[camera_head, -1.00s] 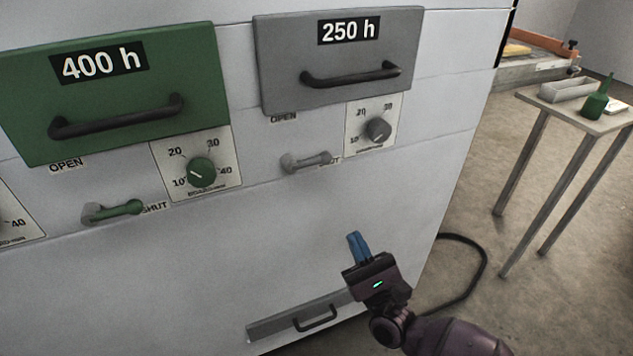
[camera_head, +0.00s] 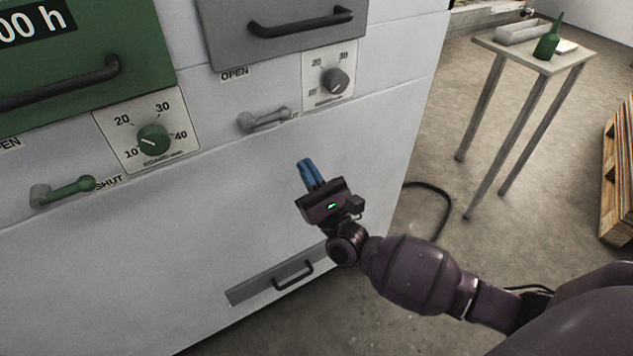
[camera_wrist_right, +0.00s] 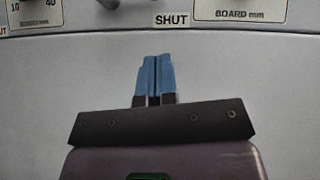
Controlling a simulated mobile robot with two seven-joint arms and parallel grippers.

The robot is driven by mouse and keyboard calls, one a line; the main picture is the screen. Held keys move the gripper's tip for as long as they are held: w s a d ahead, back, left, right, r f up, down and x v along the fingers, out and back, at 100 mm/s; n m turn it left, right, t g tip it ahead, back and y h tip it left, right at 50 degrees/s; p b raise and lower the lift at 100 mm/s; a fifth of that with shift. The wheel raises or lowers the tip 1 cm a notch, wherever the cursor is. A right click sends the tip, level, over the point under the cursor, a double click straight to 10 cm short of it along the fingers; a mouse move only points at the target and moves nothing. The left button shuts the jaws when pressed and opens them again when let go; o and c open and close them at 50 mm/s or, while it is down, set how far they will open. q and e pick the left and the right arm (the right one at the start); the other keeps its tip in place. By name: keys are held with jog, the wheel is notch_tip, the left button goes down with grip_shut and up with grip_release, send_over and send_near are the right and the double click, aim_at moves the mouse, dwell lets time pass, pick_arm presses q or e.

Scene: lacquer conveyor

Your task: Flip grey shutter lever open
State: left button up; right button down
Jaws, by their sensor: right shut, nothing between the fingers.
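The grey shutter lever (camera_head: 264,120) sits on the white machine front, under the grey drawer front (camera_head: 285,27). Its handle points right, toward the SHUT label, and away from the OPEN label (camera_head: 235,74) above it. In the right wrist view the SHUT label (camera_wrist_right: 171,20) shows at the top, with only a sliver of a lever at the upper edge. My right gripper (camera_head: 306,168) has blue fingers, shut and empty, below and to the right of the grey lever and apart from it. It also shows in the right wrist view (camera_wrist_right: 156,62). My left gripper is not in view.
A green lever (camera_head: 68,190) and green dial (camera_head: 153,140) are to the left. A grey dial (camera_head: 335,81) is right of the grey lever. A low panel with a handle (camera_head: 290,275) is below. A small table (camera_head: 560,62) and a pallet (camera_head: 619,180) stand right.

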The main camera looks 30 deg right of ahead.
aim_at(265, 118)
jog(key=x, duration=0.4)
jog(key=shift+w+r, duration=0.25)
jog(key=shift+r, duration=0.05)
notch_tip(265, 118, up, 2)
jog(key=shift+s+a+r+p, duration=0.1)
jog(key=shift+a+r+p, duration=0.1)
jog(key=shift+p, duration=0.2)
jog(key=shift+a+r, duration=0.1)
jog(key=shift+r, duration=0.5)
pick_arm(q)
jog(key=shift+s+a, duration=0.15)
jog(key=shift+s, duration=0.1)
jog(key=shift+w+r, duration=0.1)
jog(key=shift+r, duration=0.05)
pick_arm(e)
jog(key=shift+r+n+y, duration=0.2)
jog(key=shift+n+y, duration=0.4)
jog(key=shift+n, duration=0.2)
